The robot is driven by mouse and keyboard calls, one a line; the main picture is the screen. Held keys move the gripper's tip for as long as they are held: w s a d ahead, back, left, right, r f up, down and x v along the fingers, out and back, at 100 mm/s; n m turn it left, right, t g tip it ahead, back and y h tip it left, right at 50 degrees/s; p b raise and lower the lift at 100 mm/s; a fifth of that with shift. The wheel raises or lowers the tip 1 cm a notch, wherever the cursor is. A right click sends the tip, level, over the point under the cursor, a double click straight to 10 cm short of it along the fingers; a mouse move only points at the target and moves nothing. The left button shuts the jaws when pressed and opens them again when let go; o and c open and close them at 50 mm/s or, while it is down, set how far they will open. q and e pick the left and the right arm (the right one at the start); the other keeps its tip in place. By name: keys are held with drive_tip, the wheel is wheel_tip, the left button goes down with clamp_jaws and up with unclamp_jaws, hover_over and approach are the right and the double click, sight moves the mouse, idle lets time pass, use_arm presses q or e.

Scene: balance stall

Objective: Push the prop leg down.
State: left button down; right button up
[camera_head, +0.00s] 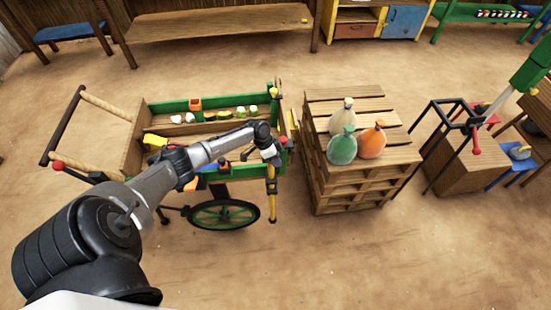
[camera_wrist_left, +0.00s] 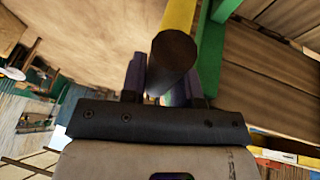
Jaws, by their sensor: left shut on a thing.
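The cart (camera_head: 133,150) stands at the left, with green rails and a green-spoked wheel. The yellow prop leg (camera_head: 271,197) with dark bands hangs near upright at the cart's right end, its foot low beside the wheel. My left gripper (camera_head: 274,160) is at the upper part of this leg. In the left wrist view, the fingers (camera_wrist_left: 170,88) are shut around a dark round bar end (camera_wrist_left: 174,55), with a yellow part just behind it. This looks like the prop leg; the exact contact is partly hidden. My right gripper is not in view.
A pallet stack (camera_head: 350,192) with green, orange and cream sacks stands right of the cart, with a gap between. A black metal frame (camera_head: 437,137) stands further right. A wooden bench (camera_head: 220,24) is at the back. The sandy floor in front is clear.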

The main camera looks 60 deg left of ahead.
use_arm(q)
wheel_tip(320, 180, down, 10)
drive_tip(key=b, duration=0.7)
drive_tip(key=shift+s, duration=0.2)
drive_tip(key=c, duration=1.2)
unclamp_jaws()
drive_tip(key=shift+c, duration=0.2)
drive_tip(key=o, duration=0.4)
drive_tip(key=shift+w+r, duration=0.1)
drive_tip(key=shift+w, duration=0.05)
drive_tip(key=shift+c, duration=0.2)
